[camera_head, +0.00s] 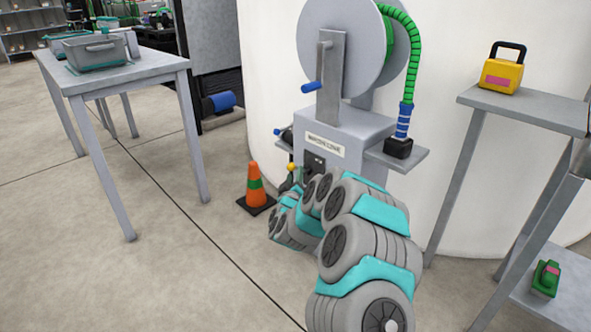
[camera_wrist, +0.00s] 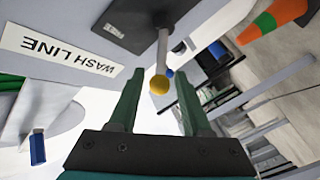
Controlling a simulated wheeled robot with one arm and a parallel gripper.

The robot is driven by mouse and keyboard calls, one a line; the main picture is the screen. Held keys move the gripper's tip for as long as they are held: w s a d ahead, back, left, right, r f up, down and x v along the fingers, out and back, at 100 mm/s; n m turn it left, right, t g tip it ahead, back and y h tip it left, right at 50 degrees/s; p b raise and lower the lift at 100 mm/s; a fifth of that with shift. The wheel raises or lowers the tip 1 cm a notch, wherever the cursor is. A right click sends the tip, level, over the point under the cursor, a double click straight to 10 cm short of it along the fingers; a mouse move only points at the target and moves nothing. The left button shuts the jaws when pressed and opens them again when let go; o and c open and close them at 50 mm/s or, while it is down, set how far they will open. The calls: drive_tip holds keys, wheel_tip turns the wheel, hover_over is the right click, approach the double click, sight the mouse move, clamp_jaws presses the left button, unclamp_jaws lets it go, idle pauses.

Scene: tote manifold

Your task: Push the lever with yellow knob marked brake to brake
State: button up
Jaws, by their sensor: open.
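The lever (camera_wrist: 162,45) is a grey rod with a round yellow knob (camera_wrist: 159,85), coming out of a dark plate (camera_wrist: 118,25) on the machine in the wrist view. In the head view the small yellow knob (camera_head: 291,167) shows just left of the dark plate (camera_head: 314,162), under the WASH LINE label. My gripper (camera_wrist: 158,74) is open, its two green fingers on either side of the knob in the picture. I cannot tell whether the knob is between the fingertips or beyond them. No contact is visible. In the head view my arm hides most of the gripper. No brake marking is readable.
The grey machine (camera_head: 350,122) carries a reel (camera_head: 340,40) and a blue-handled crank (camera_head: 312,86). An orange cone (camera_head: 256,186) stands on the floor to the left. A table (camera_head: 125,73) with bins is further left. A shelf stand (camera_head: 530,107) is at right.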

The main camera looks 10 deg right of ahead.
sight(296, 168)
drive_tip(key=shift+x, duration=2.35)
clamp_jaws()
drive_tip(key=shift+a+r, duration=0.15)
drive_tip(key=shift+a, duration=0.1)
